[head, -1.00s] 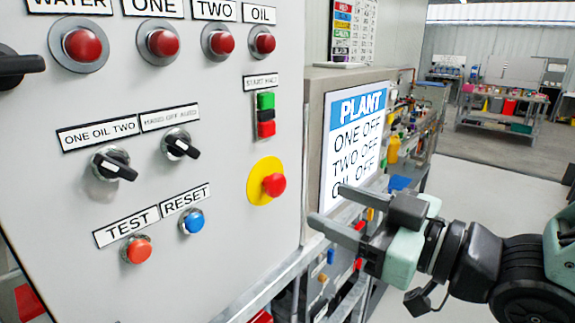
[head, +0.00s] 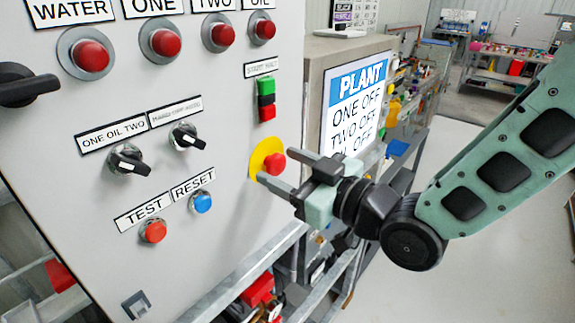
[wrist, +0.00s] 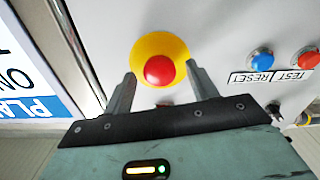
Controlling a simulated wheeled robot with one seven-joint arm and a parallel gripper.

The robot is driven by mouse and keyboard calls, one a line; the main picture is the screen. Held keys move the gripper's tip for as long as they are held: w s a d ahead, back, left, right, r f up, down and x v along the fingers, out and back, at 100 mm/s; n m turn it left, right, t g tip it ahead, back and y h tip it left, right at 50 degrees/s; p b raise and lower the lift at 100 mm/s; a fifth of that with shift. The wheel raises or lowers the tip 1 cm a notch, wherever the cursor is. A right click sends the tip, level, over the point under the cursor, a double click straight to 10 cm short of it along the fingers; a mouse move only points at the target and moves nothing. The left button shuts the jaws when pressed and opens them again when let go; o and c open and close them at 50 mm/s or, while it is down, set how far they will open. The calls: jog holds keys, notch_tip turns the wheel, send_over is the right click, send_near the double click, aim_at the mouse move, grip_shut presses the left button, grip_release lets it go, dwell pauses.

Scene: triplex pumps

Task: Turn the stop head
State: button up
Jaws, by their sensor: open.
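The stop head is a red mushroom button (head: 273,163) on a round yellow plate (head: 258,160), low on the right side of the grey panel. My gripper (head: 285,169) is open in front of it, with its fingers pointing at the panel. In the wrist view the red stop head (wrist: 159,70) shows between and beyond the two spread fingertips of my gripper (wrist: 162,82). In the head view one finger overlaps the lower edge of the yellow plate. I cannot tell whether a finger touches the head.
A green and red start/halt switch (head: 266,98) sits above the stop head. A blue reset button (head: 201,202) and red test button (head: 153,231) lie to the left. A PLANT sign (head: 356,105) stands to the right. A metal rail (head: 240,271) runs below the panel.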

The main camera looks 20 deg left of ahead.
jog(key=shift+c, duration=0.4)
jog(key=c, duration=0.9)
jog(key=shift+f+m+b, duration=0.15)
jog(key=shift+m+b, duration=0.65)
jog(key=shift+b, duration=0.05)
jog(key=m, duration=0.2)
jog(key=m+b, duration=0.1)
jog(key=shift+r+m, duration=0.2)
jog(key=shift+m, duration=0.2)
jog(key=o, duration=1)
jog(key=shift+d, duration=0.15)
